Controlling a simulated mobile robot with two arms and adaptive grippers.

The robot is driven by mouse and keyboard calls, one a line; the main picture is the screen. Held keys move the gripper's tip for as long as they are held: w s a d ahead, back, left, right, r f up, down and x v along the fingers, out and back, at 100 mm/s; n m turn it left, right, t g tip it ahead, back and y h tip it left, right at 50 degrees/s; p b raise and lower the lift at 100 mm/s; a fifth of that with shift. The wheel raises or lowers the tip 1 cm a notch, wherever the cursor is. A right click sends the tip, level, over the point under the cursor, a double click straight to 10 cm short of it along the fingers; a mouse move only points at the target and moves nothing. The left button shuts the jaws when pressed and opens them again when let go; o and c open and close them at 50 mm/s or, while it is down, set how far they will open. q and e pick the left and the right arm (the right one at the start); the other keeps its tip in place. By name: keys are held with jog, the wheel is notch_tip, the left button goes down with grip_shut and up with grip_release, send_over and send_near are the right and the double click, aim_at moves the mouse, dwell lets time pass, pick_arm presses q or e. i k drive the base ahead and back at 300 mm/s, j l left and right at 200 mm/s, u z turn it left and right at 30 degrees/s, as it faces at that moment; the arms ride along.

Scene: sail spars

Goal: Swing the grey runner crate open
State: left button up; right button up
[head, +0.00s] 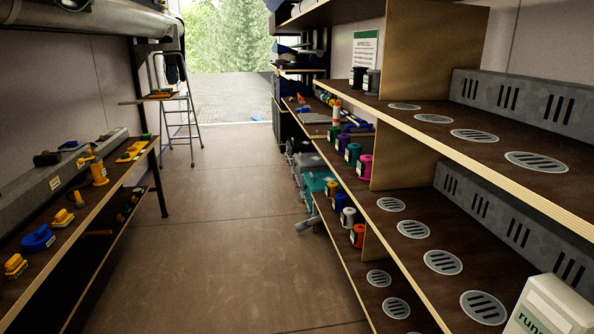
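A grey crate-like box (303,160) stands low on the floor beside the right-hand shelving, in the middle distance. It is small in view and partly hidden by the shelf and a teal box (316,182) in front of it. I cannot read a label on it or tell whether its lid is open. A pale block with a green patch and text starting "runn" (540,312) is cut off at the bottom right corner. Neither of my grippers shows in the head view.
The brown floor (225,240) between the left bench (125,190) and the right shelving (440,150) is clear. A grey cylinder (306,223) juts into the aisle near the teal box. A stepladder (180,115) stands at the back left. Coloured spools (352,154) line the right shelves.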

aim_at(308, 169)
jog(key=i+j+u, duration=0.25)
jog(key=i, duration=0.9)
jog(key=i+u, duration=0.3)
jog(key=i, duration=4.7)
